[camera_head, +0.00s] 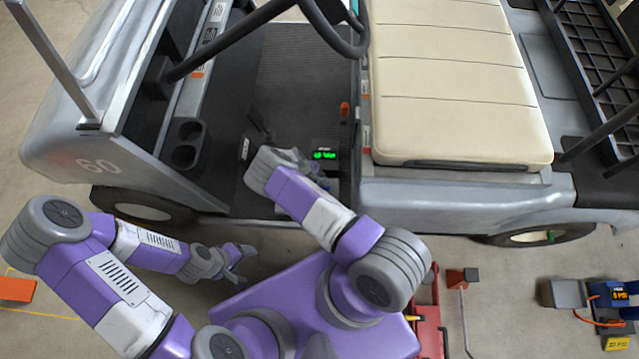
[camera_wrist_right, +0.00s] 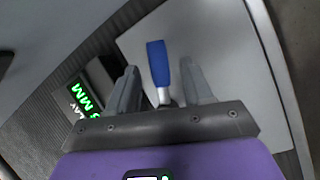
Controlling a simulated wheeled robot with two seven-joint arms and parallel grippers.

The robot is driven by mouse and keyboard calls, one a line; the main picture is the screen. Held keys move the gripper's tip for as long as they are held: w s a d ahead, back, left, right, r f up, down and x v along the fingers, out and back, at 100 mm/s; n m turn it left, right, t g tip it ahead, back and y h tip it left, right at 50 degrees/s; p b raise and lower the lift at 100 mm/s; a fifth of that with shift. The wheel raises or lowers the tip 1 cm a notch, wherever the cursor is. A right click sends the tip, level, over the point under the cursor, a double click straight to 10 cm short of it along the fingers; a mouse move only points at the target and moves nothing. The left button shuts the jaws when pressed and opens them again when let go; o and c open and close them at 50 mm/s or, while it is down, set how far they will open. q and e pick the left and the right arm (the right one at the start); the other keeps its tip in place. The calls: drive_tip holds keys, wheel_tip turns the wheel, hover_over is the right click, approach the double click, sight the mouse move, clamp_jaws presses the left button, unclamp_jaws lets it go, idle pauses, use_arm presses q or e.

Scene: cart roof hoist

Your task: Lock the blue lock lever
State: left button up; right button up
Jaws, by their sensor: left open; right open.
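The blue lock lever (camera_wrist_right: 157,62) shows in the right wrist view, a blue grip on a thin metal stem in front of a pale grey panel. My right gripper (camera_wrist_right: 160,72) is open, with one finger on each side of the lever and a visible gap to each. In the head view my right gripper (camera_head: 300,166) reaches over the cart's floor, and the lever is not clearly visible there. My left gripper (camera_head: 236,262) is open and empty, low beside the cart, away from the lever.
A small display (camera_head: 324,155) with green digits sits beside my right gripper. The cream seat (camera_head: 455,80) is to its right and the steering wheel (camera_head: 340,30) above. Cup holders (camera_head: 187,145) are at left. A red jack-like tool (camera_head: 430,325) stands on the floor.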

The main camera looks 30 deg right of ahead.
clamp_jaws()
